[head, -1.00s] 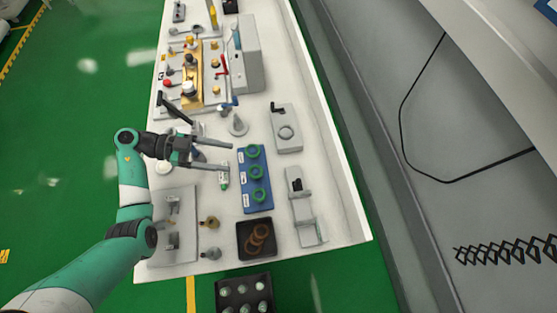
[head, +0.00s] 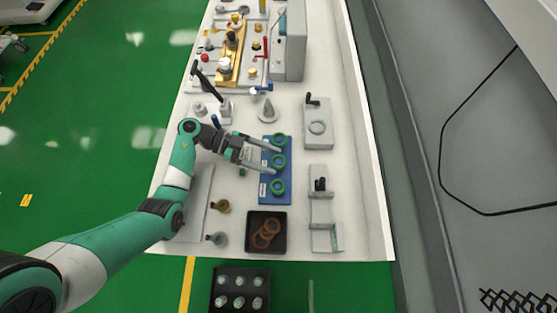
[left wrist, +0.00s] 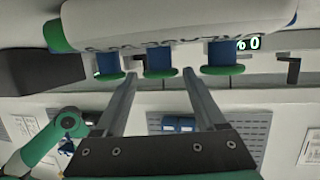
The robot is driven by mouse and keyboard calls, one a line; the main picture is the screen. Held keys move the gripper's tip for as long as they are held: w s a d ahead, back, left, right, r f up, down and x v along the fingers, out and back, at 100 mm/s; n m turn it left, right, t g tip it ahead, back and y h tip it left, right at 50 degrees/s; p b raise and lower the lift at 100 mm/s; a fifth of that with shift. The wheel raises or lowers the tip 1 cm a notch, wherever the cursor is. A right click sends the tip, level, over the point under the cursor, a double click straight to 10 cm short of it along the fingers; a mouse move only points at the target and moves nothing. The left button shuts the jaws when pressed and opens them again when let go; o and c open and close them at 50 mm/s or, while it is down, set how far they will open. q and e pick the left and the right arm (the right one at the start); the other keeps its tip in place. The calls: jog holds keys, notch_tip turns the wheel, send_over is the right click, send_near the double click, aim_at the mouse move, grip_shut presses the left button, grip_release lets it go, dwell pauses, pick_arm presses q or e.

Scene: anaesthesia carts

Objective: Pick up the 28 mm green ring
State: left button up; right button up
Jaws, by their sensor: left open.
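Three green rings stand in a row on a blue block (head: 265,199) in the head view: a far ring (head: 279,140), a middle ring (head: 278,162) and a near ring (head: 277,187). White labels lie beside them, too small to read, so I cannot tell which is 28 mm. My left gripper (head: 277,160) is open, its two fingers reaching over the block on either side of the middle ring. In the left wrist view, the middle of three green discs (left wrist: 160,74) shows between the open fingertips. I cannot tell whether the fingers touch it. My right gripper is not in view.
A black tray (head: 283,246) with brown rings lies near the block. Grey fixtures (head: 318,124) (head: 319,210) stand to the right. A grey cone (head: 268,112) stands beyond the block. Small knobbed parts (head: 221,206) sit at the near left. A black rack (head: 239,309) is below the table.

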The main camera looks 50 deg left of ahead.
aim_at(273, 160)
pick_arm(q)
jog(key=shift+x, duration=0.85)
jog(key=shift+a, duration=0.15)
jog(key=c, duration=1.1)
jog(key=shift+r+p, duration=0.35)
jog(key=shift+r, duration=0.2)
notch_tip(273, 160, up, 3)
jog(key=shift+f+p, duration=0.1)
jog(key=shift+p, duration=0.95)
jog(key=s+d+r+p, duration=0.1)
jog(key=s+r+p, duration=0.1)
jog(key=s+r, duration=0.1)
jog(key=s+d+r+p, duration=0.1)
jog(key=s+r+p, duration=0.2)
jog(key=s, duration=0.3)
jog(key=s+d+r+p, duration=0.1)
jog(key=s+r+p, duration=0.1)
jog(key=s+r, duration=0.1)
jog(key=shift+s+d+p, duration=0.15)
jog(key=shift+s+p, duration=0.15)
jog(key=shift+s, duration=0.6)
